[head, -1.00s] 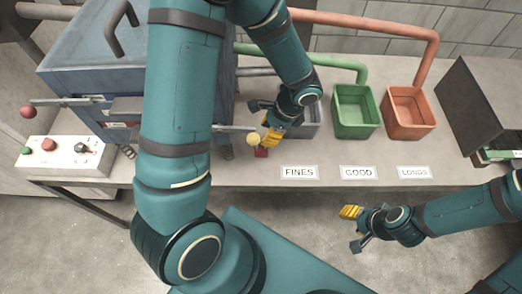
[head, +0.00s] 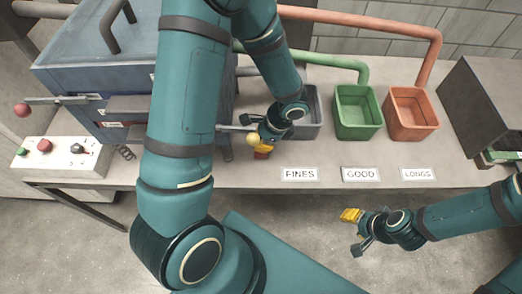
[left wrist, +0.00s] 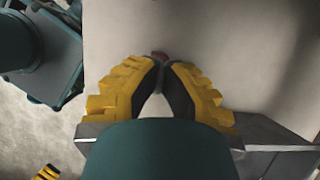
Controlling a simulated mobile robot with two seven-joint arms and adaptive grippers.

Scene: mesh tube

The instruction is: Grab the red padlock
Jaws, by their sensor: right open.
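The red padlock (head: 260,156) is small and sits at the front part of the table, below the yellow ball-ended lever. It is mostly covered by the yellow fingers. My left gripper (head: 264,150) points down at it with its fingers drawn together. In the left wrist view the padlock (left wrist: 160,56) shows as a dark red bit between the two fingertips (left wrist: 162,64), which look closed on it. Its lower part is hidden. My right gripper (head: 352,232) is open and empty, in front of the table's edge.
A grey bin (head: 308,112) stands just behind my left gripper, with a green bin (head: 356,112) and an orange bin (head: 410,115) to its right. A blue machine (head: 90,75) with levers and a white button box (head: 62,156) are at left. The table front near the labels is clear.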

